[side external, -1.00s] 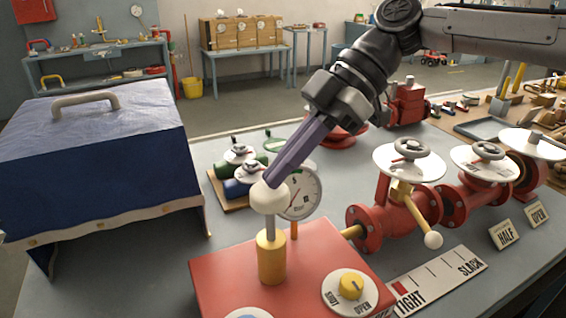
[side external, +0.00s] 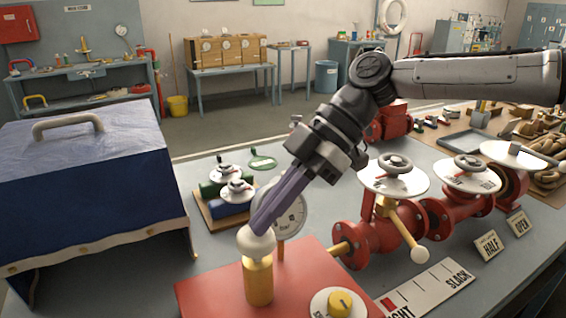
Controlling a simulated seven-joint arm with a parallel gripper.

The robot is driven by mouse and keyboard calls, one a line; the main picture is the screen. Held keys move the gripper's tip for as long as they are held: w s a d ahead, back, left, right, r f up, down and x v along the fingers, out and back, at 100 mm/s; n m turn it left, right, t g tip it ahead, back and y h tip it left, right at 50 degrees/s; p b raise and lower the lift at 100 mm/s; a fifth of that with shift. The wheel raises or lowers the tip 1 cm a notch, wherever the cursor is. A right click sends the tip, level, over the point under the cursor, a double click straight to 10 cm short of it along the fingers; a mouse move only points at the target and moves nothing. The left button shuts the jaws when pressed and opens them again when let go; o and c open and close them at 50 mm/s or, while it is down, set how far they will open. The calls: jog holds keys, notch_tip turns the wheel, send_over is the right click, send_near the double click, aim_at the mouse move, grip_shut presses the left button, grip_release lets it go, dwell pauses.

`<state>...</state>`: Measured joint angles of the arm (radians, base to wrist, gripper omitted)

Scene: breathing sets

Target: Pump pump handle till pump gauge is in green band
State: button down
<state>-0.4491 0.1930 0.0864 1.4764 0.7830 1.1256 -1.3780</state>
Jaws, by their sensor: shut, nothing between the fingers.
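The pump handle is a cream ball knob (side external: 256,244) on the yellow cylinder (side external: 258,281) of a red pump box (side external: 215,295). The knob sits low, right at the cylinder's top, and no rod shows between them. My gripper (side external: 260,226) is shut, with its purple fingers slanting down to the top of the knob. The fingertips appear to touch the knob but are not around it. The round white pump gauge (side external: 291,217) stands behind the knob. My fingers hide its left part, and I cannot read its needle or see a green band.
A yellow valve knob (side external: 340,302) is on the box's front. Red pipes with white-disc handwheels (side external: 393,176) and a yellow lever with a cream ball (side external: 419,255) are at right. A blue covered box (side external: 85,180) stands at left.

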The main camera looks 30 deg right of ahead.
jog(key=r, duration=0.4)
jog(key=shift+w+d+r, duration=0.1)
jog(key=shift+d+r, duration=0.05)
jog(key=shift+d, duration=0.05)
jog(key=v, duration=0.9)
jog(key=shift+d+r, duration=0.15)
dwell(0.5)
notch_tip(320, 180, up, 4)
jog(key=shift+r, duration=0.2)
dwell(0.4)
